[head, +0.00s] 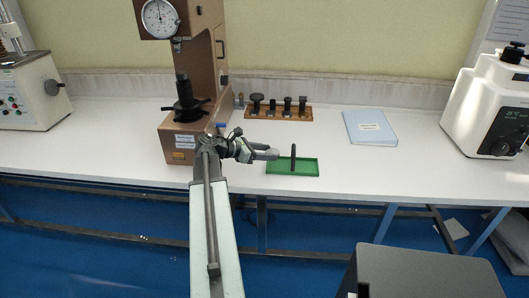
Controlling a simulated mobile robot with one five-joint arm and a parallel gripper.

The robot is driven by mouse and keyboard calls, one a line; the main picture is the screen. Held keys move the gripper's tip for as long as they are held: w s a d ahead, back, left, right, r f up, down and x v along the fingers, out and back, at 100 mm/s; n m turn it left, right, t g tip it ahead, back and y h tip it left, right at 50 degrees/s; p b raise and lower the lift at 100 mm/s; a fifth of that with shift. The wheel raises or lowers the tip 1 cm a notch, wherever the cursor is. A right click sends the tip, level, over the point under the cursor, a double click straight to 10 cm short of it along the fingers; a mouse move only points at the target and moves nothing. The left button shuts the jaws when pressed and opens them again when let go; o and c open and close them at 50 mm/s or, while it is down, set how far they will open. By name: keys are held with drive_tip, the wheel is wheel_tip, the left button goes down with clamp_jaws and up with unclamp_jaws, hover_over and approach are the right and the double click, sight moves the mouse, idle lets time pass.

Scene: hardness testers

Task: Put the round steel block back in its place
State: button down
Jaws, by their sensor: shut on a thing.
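The round steel block (293,157) shows as a thin dark upright shape, seen edge-on, at the green tray (308,168). My gripper (277,154) reaches in from the left at the tray's back left and is shut on the block. The fingertips' contact with the block is too small to make out. I cannot tell whether the block's lower edge touches the tray floor or hangs just above it.
A brown hardness tester (206,80) stands left of the tray. Behind is a wooden rack (264,113) with several dark pieces. A blue folder (370,127) lies to the right. White machines stand at far left (30,95) and far right (487,105). The tabletop right of the tray is clear.

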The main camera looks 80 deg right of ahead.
sight(273, 167)
drive_tip(key=f+b, duration=0.1)
drive_tip(key=s+d+f+b, duration=0.1)
drive_tip(key=f+b, duration=0.1)
drive_tip(key=s+f+b, duration=0.1)
drive_tip(key=f, duration=0.1)
drive_tip(key=shift+s+d, duration=0.2)
drive_tip(key=shift+d, duration=0.15)
drive_tip(key=shift+f+b, duration=0.25)
drive_tip(key=shift+b, duration=0.25)
drive_tip(key=shift+a+f+b, duration=0.1)
drive_tip(key=shift+f+b, duration=0.3)
drive_tip(key=c, duration=0.6)
unclamp_jaws()
drive_tip(key=shift+s, duration=0.1)
drive_tip(key=shift+c, duration=1)
drive_tip(key=w+a+r+p, duration=0.1)
drive_tip(key=w+r+p, duration=0.1)
drive_tip(key=w+a+r+p, duration=0.2)
drive_tip(key=shift+w+a+r+p, duration=0.2)
drive_tip(key=shift+w+r+p, duration=0.1)
drive_tip(key=shift+p, duration=0.05)
drive_tip(key=shift+w+a, duration=0.2)
drive_tip(key=shift+w, duration=0.1)
drive_tip(key=shift+r, duration=0.1)
